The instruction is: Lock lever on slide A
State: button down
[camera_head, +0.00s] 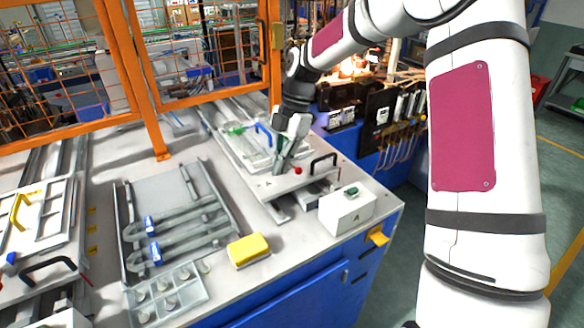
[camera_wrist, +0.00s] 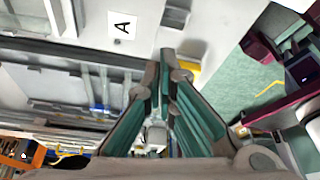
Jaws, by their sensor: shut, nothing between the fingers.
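Slide A (camera_head: 262,186) is a pale plate with a black handle (camera_head: 323,163) at the right end of the bench, and it bears a small letter A. A red knob (camera_head: 298,171), apparently the lever's end, shows beside my gripper. My gripper (camera_head: 279,170) points down over the slide, close to the red knob; whether it touches the lever cannot be told. In the wrist view my gripper (camera_wrist: 166,62) has its fingertips together with nothing between them. The lever's body is hidden or too small to make out. A label A (camera_wrist: 122,27) shows on a white surface there.
A white box (camera_head: 347,210) marked A stands at the bench's front right corner. A yellow block (camera_head: 248,250), a clear tray (camera_head: 166,295) and a rack with blue clips (camera_head: 128,215) lie left of it. An orange mesh fence (camera_head: 152,110) stands behind.

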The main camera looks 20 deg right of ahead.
jog(key=b+v, duration=0.1)
jog(key=v, duration=0.7)
jog(key=shift+w+d, duration=0.15)
jog(key=shift+w, duration=0.15)
jog(key=shift+r, duration=0.15)
